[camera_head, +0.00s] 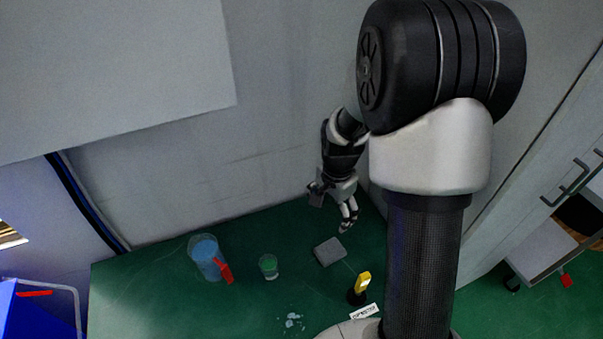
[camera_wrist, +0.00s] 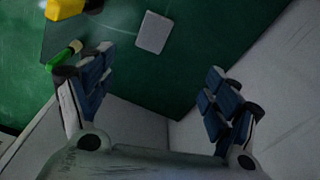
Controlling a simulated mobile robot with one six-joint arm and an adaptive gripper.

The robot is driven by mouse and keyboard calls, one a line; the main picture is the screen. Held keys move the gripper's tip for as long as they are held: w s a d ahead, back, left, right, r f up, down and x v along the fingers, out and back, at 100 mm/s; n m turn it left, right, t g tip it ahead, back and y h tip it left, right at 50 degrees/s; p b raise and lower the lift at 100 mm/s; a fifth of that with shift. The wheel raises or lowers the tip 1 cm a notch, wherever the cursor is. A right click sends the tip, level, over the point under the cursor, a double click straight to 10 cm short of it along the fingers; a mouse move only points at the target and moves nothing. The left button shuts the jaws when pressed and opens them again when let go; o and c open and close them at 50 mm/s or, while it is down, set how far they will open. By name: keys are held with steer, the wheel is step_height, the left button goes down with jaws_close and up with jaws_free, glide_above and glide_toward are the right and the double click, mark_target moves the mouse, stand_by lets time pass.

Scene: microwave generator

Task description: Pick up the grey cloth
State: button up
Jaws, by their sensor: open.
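The grey cloth (camera_head: 330,251) is a small flat square on the green table, in front of my gripper in the head view. It also shows near the top middle of the wrist view (camera_wrist: 154,32), beyond the fingertips. My gripper (camera_head: 334,210) is above the back of the table, near the wall. In the wrist view my gripper (camera_wrist: 157,85) has its two blue-padded fingers wide apart. Nothing is between them, and they are apart from the cloth.
A yellow-and-black object (camera_head: 360,288) stands close to the cloth, with a white label (camera_head: 364,312) beside it. A glass with green contents (camera_head: 269,266), a blue container (camera_head: 207,258) and a red object (camera_head: 226,271) are to the left. Grey walls (camera_wrist: 285,85) stand close to my gripper.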

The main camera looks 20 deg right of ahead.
steer(key=m, duration=0.2)
glide_above(330, 250)
step_height(330, 250, down, 5)
steer(key=shift+g, duration=0.3)
step_height(330, 250, down, 12)
steer(key=b, duration=0.3)
steer(key=shift+s+r, duration=0.1)
steer(key=shift+s, duration=0.05)
steer(key=shift+f+b, duration=1.25)
steer(key=shift+f, duration=1.95)
steer(key=shift+r, duration=0.1)
steer(key=shift+c, duration=0.4)
steer(key=c, duration=0.8)
